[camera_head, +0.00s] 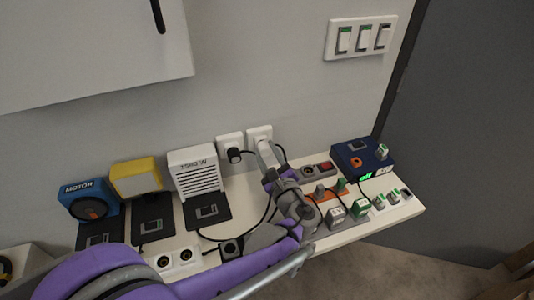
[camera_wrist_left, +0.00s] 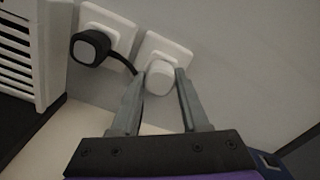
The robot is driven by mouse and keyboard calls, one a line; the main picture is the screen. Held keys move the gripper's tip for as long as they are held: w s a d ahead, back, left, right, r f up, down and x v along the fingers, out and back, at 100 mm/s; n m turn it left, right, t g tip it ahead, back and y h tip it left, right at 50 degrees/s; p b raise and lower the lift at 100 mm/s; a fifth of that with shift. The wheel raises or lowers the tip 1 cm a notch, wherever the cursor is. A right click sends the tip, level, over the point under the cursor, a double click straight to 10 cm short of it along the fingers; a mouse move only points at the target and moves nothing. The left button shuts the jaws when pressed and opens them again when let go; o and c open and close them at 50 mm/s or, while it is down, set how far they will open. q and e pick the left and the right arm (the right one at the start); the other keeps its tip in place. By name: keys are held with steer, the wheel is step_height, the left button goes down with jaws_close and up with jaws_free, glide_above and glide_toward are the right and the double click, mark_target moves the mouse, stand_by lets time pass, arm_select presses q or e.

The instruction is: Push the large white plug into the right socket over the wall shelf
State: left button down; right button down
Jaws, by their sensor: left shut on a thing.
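Two white sockets sit side by side on the wall over the shelf (camera_head: 340,236). The right socket (camera_head: 260,130) also shows in the wrist view (camera_wrist_left: 181,55). The large white plug (camera_wrist_left: 160,79) is at the face of the right socket; how deep it sits cannot be told. My left gripper (camera_head: 264,148) is shut on the white plug, one finger on each side of it, as the wrist view shows (camera_wrist_left: 159,88). A black plug (camera_wrist_left: 90,47) sits in the left socket (camera_head: 229,140), its cable running behind the white plug. My right gripper is not in view.
Left of the sockets stand a white slatted box (camera_head: 195,172), a yellow box (camera_head: 135,178) and a blue motor box (camera_head: 88,200). To the right are a blue device (camera_head: 362,158) and several small switch blocks. A white cabinet (camera_head: 90,50) hangs at upper left.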

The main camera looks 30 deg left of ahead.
arm_select(q)
steer(key=shift+c, duration=1.6)
jaws_free()
steer(key=v, duration=1)
steer(key=shift+s+d, duration=0.25)
steer(key=shift+s, duration=0.05)
